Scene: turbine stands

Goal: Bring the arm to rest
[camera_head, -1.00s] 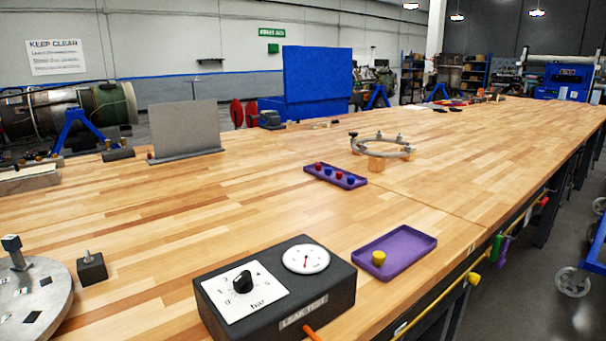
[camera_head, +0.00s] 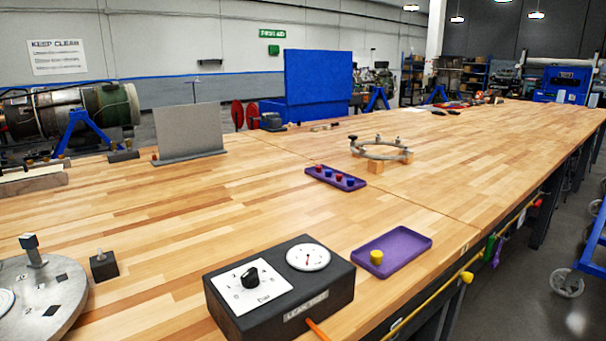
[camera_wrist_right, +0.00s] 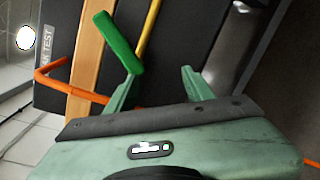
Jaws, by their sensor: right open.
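Neither of my arms shows in the head view. In the right wrist view my right gripper (camera_wrist_right: 160,74) is open, with its pale green fingers apart and nothing between them. A bright green bar (camera_wrist_right: 118,42) overlaps its left finger in the picture; I cannot tell if they touch. The dark leak test box (camera_wrist_right: 48,88) and its orange tube (camera_wrist_right: 72,92) are to the left in this view. In the head view that box (camera_head: 330,290) stands at the near edge of the wooden bench (camera_head: 200,205). My left gripper is out of view.
A purple tray (camera_head: 405,250) with a yellow piece lies right of the box. A smaller purple tray (camera_head: 318,173) with several coloured pieces and a metal ring (camera_head: 370,155) on blocks are farther back.

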